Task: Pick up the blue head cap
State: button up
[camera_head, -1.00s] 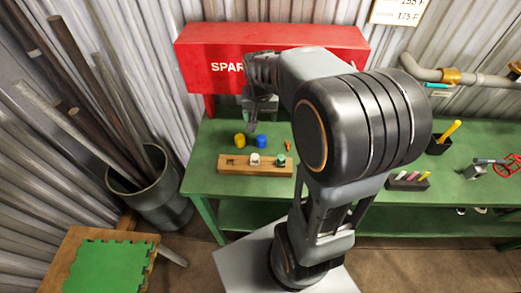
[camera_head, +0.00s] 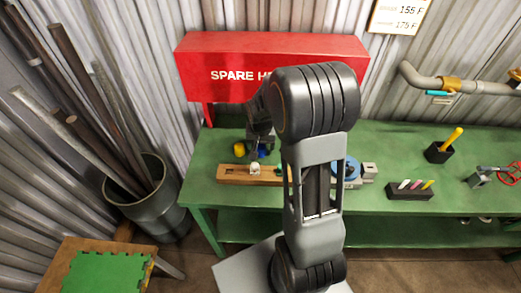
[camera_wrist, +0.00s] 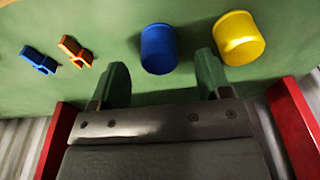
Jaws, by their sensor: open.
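The blue head cap (camera_wrist: 158,48) is a short blue cylinder on the green bench. In the head view the blue cap (camera_head: 262,150) is partly hidden by my gripper (camera_head: 256,148). In the wrist view my gripper (camera_wrist: 163,75) is open and empty. Its two green fingers stand left and right of the blue cap, with the cap's near end between the tips in the picture. I cannot tell how far the tips are above the bench. The yellow cap (camera_wrist: 238,38) stands to the right, just beyond the right finger.
A blue clip (camera_wrist: 38,60) and an orange clip (camera_wrist: 75,50) lie left of the fingers. A wooden rack (camera_head: 233,174) holds a white cap (camera_head: 255,168) near the bench's front edge. A red box (camera_head: 215,55) stands at the back. The bench's right part has tools.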

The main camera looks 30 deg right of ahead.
jog(key=shift+w+d+f, duration=0.1)
jog(key=shift+w+f, duration=0.1)
jog(key=shift+f, duration=1.05)
jog(key=c, duration=1)
jog(key=shift+r, duration=0.1)
